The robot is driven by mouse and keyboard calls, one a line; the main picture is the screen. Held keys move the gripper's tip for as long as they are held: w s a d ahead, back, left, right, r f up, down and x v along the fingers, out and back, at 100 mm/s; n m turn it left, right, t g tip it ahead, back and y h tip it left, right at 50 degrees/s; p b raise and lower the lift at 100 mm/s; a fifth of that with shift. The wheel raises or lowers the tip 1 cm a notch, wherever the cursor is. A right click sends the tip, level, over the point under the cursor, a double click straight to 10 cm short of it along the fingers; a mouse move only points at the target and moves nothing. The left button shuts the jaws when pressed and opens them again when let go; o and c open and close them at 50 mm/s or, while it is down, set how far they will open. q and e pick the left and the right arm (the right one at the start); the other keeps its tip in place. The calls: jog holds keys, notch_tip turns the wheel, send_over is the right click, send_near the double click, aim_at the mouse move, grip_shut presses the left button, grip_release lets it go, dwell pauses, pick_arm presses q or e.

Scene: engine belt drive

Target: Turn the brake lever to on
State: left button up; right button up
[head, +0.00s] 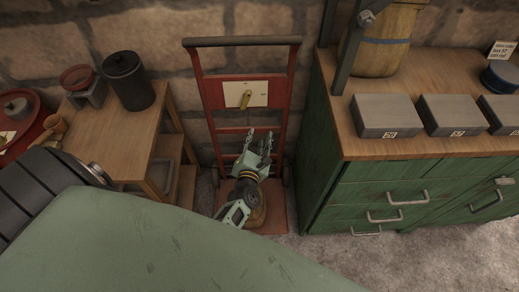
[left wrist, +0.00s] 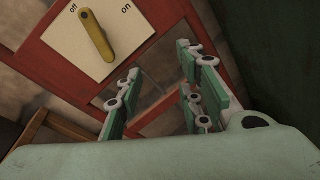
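The brake lever (head: 246,99) is a yellow handle on a white plate (head: 260,93) fixed to a red upright frame (head: 215,95). In the left wrist view the lever (left wrist: 97,35) has its upper end tilted toward the printed word "off"; the word "on" is to its right on the plate (left wrist: 140,30). My left gripper (head: 259,140) is below the plate, its fingers pointing up and apart from the lever. In the left wrist view its fingers (left wrist: 160,68) are spread with nothing between them. My right gripper is not in view.
A green cabinet (head: 345,180) with a wooden top stands close on the right, carrying grey numbered blocks (head: 385,116). A wooden stand (head: 105,130) with a black canister (head: 128,82) is on the left. A stone wall is behind the frame.

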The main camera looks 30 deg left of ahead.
pick_arm(q)
jog(key=s+d+f+m+g+h+p, duration=0.1)
jog(key=s+d+f+m+g+h, duration=0.1)
jog(key=s+f+m, duration=0.3)
jog(key=s+d+f+m+g+h+p, duration=0.2)
jog(key=s+d+f+m, duration=0.3)
jog(key=f+m, duration=0.3)
jog(key=shift+s+f+m+h, duration=0.4)
jog(key=shift+s+m+h, duration=0.2)
jog(key=shift+m, duration=0.5)
jog(key=shift+d, duration=0.1)
